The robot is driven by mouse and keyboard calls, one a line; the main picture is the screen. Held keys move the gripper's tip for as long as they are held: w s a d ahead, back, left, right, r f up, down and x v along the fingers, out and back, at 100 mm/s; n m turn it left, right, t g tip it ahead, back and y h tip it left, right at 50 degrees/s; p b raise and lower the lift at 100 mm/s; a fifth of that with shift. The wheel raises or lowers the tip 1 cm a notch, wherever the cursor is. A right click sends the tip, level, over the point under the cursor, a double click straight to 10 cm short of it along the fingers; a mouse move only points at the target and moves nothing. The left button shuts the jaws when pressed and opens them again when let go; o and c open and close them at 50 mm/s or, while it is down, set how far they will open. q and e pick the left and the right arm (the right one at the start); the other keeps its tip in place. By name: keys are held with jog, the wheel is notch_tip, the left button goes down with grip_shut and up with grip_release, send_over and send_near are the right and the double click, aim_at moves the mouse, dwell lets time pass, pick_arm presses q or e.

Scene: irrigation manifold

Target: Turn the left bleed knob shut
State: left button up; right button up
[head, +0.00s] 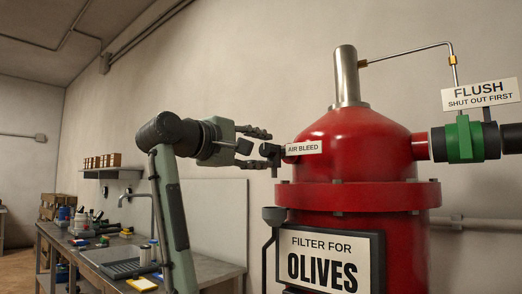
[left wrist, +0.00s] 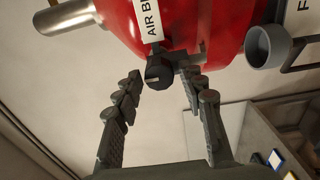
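The bleed knob (head: 269,150) is a small dark fitting on the left side of the red filter vessel (head: 355,150), beside the "AIR BLEED" label (head: 304,148). My left gripper (head: 257,147) reaches it from the left with its fingers spread. In the left wrist view the dark knob (left wrist: 158,72) shows at the fingertips of the open gripper (left wrist: 162,82), between the two fingers. A gap shows between the knob and each finger. Whether the fingertips reach past the knob is hard to tell. My right gripper is not in view.
A small grey cup (head: 274,215) on a bent pipe sits below the knob; it also shows in the left wrist view (left wrist: 269,46). The "FILTER FOR OLIVES" sign (head: 325,262) is in front. A green valve (head: 463,139) is at right. A cluttered workbench (head: 215,272) stands below left.

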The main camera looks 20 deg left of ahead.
pick_arm(q)
jog(key=shift+o, duration=0.4)
jog(key=v, duration=1.2)
